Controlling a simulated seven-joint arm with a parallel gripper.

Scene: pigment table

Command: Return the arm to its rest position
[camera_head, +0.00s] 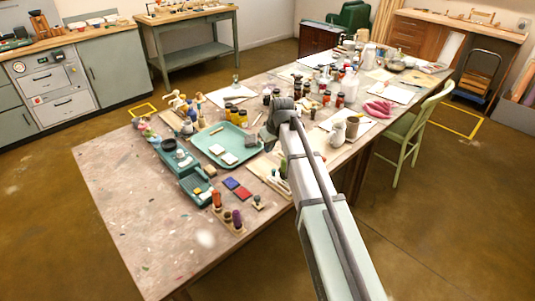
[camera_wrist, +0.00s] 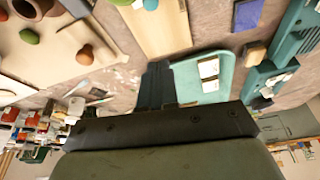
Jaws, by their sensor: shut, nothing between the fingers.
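My gripper (camera_wrist: 157,72) shows in the wrist view as dark fingers pressed together, with nothing between them. In the head view my arm reaches in from the lower right, over the long work table (camera_head: 125,215). Its dark end (camera_head: 268,133) is above the table beside the right edge of the teal tray (camera_head: 212,137); the fingertips are hard to make out there. The teal tray also shows in the wrist view (camera_wrist: 212,88), with pale blocks in it.
Several jars crowd the far half. A green chair (camera_head: 408,130) stands at the right. The table's near-left end is clear.

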